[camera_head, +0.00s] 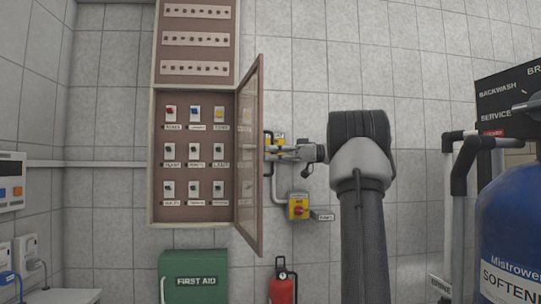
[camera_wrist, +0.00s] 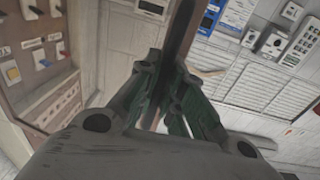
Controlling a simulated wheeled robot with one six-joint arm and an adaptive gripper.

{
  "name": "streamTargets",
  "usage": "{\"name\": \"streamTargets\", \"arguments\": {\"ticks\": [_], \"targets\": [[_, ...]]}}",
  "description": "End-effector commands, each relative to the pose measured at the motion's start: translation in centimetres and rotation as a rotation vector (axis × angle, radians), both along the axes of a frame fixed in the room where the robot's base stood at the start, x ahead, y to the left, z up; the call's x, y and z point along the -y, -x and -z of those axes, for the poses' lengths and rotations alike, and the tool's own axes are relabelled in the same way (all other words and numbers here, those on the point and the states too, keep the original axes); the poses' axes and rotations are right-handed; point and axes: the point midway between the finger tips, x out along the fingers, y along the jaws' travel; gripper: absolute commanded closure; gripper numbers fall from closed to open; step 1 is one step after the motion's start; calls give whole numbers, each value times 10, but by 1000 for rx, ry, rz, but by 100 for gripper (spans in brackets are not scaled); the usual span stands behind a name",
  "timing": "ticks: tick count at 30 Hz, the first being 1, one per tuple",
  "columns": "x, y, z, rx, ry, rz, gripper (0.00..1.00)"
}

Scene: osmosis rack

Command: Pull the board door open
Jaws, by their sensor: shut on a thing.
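The board door (camera_head: 249,155) is a brown-framed panel hinged on the right side of the wall board (camera_head: 152,180). It stands swung well out from the board, so the rows of switches inside show. My gripper (camera_head: 272,152) is at the right side of the door, about mid-height, and is shut on its edge. In the wrist view the door (camera_wrist: 180,35) is a dark upright strip running between the green-grey fingers (camera_wrist: 168,100). The exact contact of the fingertips is partly hidden by the door in the head view.
A yellow switch box (camera_head: 298,208) is on the wall below my gripper. A green first aid box (camera_head: 193,276) and a red extinguisher (camera_head: 282,287) are below the board. A blue softener tank (camera_head: 510,225) and pipes (camera_head: 465,165) stand at the right.

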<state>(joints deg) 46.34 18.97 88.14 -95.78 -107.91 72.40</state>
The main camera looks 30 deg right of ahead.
Motion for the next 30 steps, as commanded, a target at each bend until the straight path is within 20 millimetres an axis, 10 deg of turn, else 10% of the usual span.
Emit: {"name": "streamTargets", "arguments": {"ticks": [3, 14, 30], "targets": [[0, 0, -3, 6, -1, 2, 81], [3, 1, -2, 4, 0, 2, 81], [66, 34, -2, 4, 0, 2, 81]]}}
